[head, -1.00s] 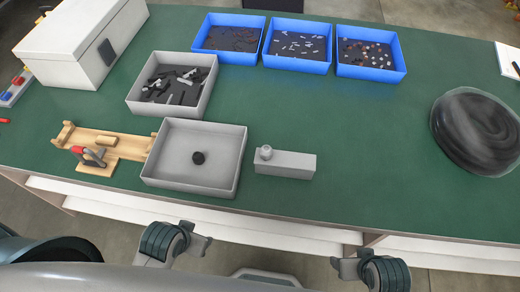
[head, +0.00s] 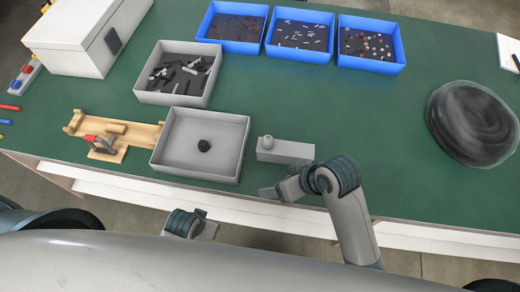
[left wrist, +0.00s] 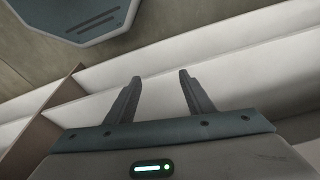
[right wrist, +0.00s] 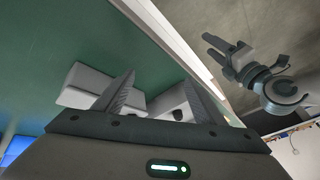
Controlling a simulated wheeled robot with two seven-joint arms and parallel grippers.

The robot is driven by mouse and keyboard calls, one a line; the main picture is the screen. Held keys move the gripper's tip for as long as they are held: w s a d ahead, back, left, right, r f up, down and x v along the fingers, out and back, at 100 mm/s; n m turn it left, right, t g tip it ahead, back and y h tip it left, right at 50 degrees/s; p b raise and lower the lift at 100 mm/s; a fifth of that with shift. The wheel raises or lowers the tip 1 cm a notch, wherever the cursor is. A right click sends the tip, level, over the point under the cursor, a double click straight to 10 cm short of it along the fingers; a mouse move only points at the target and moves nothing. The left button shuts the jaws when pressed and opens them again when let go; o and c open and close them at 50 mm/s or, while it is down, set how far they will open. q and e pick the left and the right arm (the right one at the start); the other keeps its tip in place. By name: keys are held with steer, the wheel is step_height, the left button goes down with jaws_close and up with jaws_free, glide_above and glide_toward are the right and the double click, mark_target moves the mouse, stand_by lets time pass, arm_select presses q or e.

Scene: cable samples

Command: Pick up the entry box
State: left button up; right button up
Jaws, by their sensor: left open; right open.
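The entry box (head: 285,151) is a small light grey block with a round knob at its left end. In the head view it lies on the green table, right of the grey tray. My right gripper (head: 268,193) is open and empty in front of the box, near the table's front edge, apart from it in the picture. Pale grey block shapes show past its fingers in the right wrist view (right wrist: 160,92), partly hidden by them. My left gripper (head: 210,230) is low in front of the table; the left wrist view (left wrist: 160,88) shows it open and empty.
The grey tray (head: 165,165) holds a black round part. Left of it is a wooden fixture (head: 78,122) with a red-handled clamp. Behind are a grey parts bin (head: 205,98) and several blue bins (head: 333,70). A black cable coil (head: 475,125) lies right. The table's middle right is clear.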

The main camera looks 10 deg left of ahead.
steer(key=w+a+r+n+g, duration=0.2)
steer(key=a+r+n, duration=0.2)
steer(key=a, duration=0.5)
arm_select(q)
steer(key=s+f+g, duration=0.1)
steer(key=s+f, duration=0.3)
steer(key=f, duration=0.5)
steer(key=s+f, duration=0.3)
steer(key=f, duration=0.7)
arm_select(e)
steer(key=n+h, duration=0.6)
steer(key=h, duration=0.4)
glide_toward(298, 148)
steer(key=v, duration=0.5)
arm_select(q)
steer(key=s+a+f, duration=0.3)
steer(key=s+f, duration=0.6)
steer(key=s, duration=0.5)
steer(key=shift+a+f+g, duration=0.2)
steer(key=shift+a+g, duration=0.05)
steer(key=shift+g, duration=0.15)
arm_select(e)
steer(key=shift+w+d+r, duration=0.1)
steer(key=shift+w+r, duration=0.1)
steer(key=shift+f, duration=0.1)
